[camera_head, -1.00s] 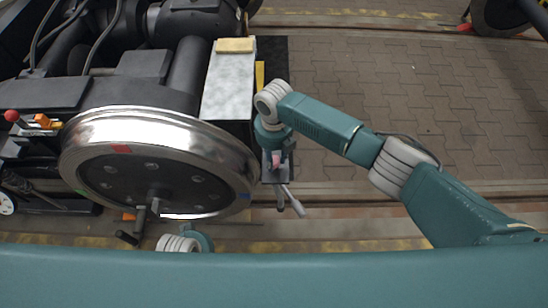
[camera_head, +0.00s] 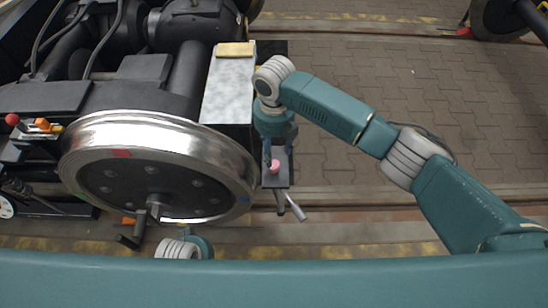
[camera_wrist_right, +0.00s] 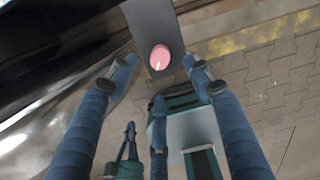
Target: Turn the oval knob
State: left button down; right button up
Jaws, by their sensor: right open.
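The oval knob (camera_head: 274,167) is a small pink oval on a dark flat plate (camera_head: 280,181) beside the big wheel. It also shows in the right wrist view (camera_wrist_right: 160,57). My right gripper (camera_head: 271,155) is over the plate, pointing down at the knob. In the right wrist view its two blue fingers (camera_wrist_right: 158,68) are spread wide, with the knob between and slightly beyond their tips; I see no contact. Part of my left arm shows at the bottom of the head view. Smaller blue fingers, seemingly my left gripper (camera_wrist_right: 143,128), show low in the right wrist view; their opening is unclear.
The large steel wheel (camera_head: 150,180) stands left of the plate. A pale box top (camera_head: 229,90) with a yellowish block (camera_head: 235,49) lies behind. Paved floor (camera_head: 400,80) to the right is open.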

notch_tip(320, 180, up, 4)
jog(key=shift+r, duration=0.2)
jog(key=shift+f, duration=0.1)
dwell(0.4)
